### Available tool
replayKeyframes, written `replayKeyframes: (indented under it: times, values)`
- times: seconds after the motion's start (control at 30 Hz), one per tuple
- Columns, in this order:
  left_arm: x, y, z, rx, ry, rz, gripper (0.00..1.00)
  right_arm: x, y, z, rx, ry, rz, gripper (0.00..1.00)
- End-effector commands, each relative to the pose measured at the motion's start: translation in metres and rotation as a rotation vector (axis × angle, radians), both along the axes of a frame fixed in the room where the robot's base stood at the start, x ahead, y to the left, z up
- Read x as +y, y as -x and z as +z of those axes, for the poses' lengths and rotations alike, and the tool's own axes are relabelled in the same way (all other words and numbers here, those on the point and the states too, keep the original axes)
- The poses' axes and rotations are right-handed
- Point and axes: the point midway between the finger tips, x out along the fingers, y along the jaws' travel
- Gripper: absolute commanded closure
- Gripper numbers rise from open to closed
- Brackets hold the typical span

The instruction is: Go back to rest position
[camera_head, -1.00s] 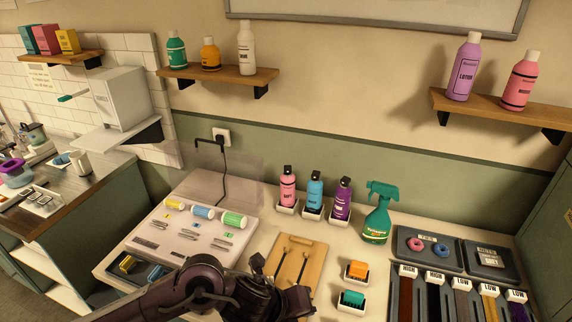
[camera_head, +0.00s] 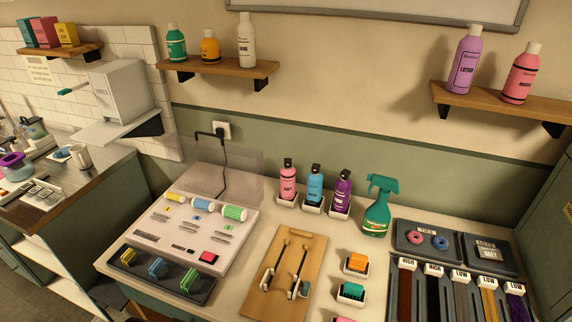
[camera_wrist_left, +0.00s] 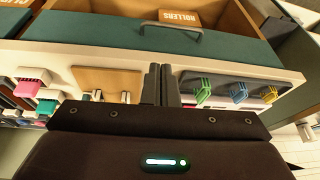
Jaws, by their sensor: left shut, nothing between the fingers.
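My left gripper (camera_wrist_left: 161,76) shows in the left wrist view. Its two dark fingers are together with nothing between them. They point towards the counter's front edge and a teal drawer front (camera_wrist_left: 140,36) with a dark handle. The gripper looks apart from these, though the exact gap is hard to tell. In the head view neither arm nor gripper shows. My right gripper is in neither view.
The counter holds a white device with colored rollers (camera_head: 186,228), a wooden board (camera_head: 262,275), small bottles (camera_head: 315,187) and a green spray bottle (camera_head: 377,210). In the wrist view, a box marked ROLLERS (camera_wrist_left: 180,18) lies in the wooden space behind the teal front.

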Motion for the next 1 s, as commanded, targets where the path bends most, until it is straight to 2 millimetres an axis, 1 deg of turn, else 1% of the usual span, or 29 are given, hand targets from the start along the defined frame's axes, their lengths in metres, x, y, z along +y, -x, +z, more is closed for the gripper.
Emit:
replayKeyframes:
  times: [0.03, 0.07, 0.1, 0.27, 0.37, 0.47, 0.57, 0.6, 0.67, 0.7, 0.77, 0.8, 0.87, 0.9, 0.97, 1.0]
  values:
    - [0.009, 0.012, -0.004, 0.039, 0.008, 0.061, 1.0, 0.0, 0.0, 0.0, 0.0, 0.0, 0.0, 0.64]
    - [0.015, 0.019, -0.006, 0.064, 0.013, 0.098, 1.0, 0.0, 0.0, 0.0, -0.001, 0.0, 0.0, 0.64]
    - [0.014, 0.015, -0.019, 0.067, 0.012, 0.096, 1.0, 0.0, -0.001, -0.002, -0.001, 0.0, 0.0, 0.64]
    - [0.012, 0.004, -0.066, 0.079, 0.009, 0.087, 1.0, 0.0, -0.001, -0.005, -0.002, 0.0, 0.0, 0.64]
    - [0.01, 0.0, -0.099, 0.09, 0.008, 0.083, 1.0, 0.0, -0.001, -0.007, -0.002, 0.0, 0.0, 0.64]
    - [0.01, -0.002, -0.138, 0.102, 0.006, 0.08, 1.0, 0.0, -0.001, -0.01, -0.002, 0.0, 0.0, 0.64]
    - [0.009, 0.0, -0.185, 0.12, 0.004, 0.076, 1.0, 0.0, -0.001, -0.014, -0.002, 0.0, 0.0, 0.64]
    - [0.009, 0.003, -0.207, 0.128, 0.003, 0.075, 1.0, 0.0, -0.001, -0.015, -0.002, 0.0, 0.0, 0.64]
    - [0.01, 0.009, -0.244, 0.14, 0.001, 0.072, 1.0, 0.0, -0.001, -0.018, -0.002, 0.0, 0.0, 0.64]
    - [0.011, 0.015, -0.27, 0.149, 0.0, 0.07, 1.0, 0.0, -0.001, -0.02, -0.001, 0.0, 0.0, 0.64]
    - [0.012, 0.027, -0.309, 0.162, -0.002, 0.068, 1.0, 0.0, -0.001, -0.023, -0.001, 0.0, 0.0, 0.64]
    - [0.014, 0.037, -0.333, 0.171, -0.003, 0.066, 1.0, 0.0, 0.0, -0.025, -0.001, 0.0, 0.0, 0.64]
    - [0.016, 0.054, -0.368, 0.184, -0.006, 0.064, 1.0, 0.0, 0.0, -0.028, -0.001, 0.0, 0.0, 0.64]
    - [0.018, 0.067, -0.39, 0.194, -0.007, 0.062, 1.0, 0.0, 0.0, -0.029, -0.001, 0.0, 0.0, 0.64]
    - [0.021, 0.089, -0.421, 0.207, -0.01, 0.058, 1.0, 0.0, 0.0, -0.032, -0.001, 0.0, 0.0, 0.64]
    - [0.024, 0.105, -0.44, 0.216, -0.011, 0.056, 1.0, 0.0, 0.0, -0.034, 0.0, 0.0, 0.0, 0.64]
